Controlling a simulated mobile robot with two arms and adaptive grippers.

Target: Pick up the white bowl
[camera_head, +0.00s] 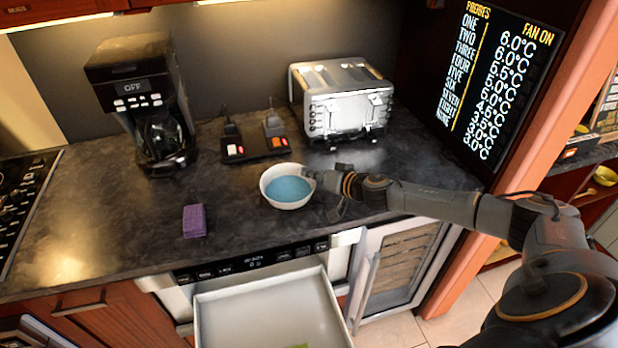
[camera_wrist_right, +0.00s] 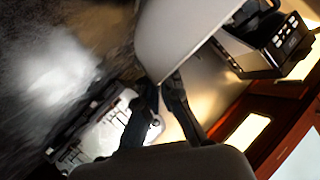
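The white bowl (camera_head: 272,198) has a blue inside or contents and is upright at the middle of the dark counter, near its front edge. I cannot tell whether it touches the counter. My right gripper (camera_head: 313,178) is at the bowl's right rim. In the right wrist view, the bowl's pale wall (camera_wrist_right: 180,35) fills the top middle. The fingertips of my right gripper (camera_wrist_right: 162,84) close together there, with the rim between them. My left gripper is not in view.
A coffee maker (camera_head: 145,105) stands at the back left. A purple sponge (camera_head: 195,221) lies left of the bowl. An open drawer (camera_head: 270,310) juts out below the counter.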

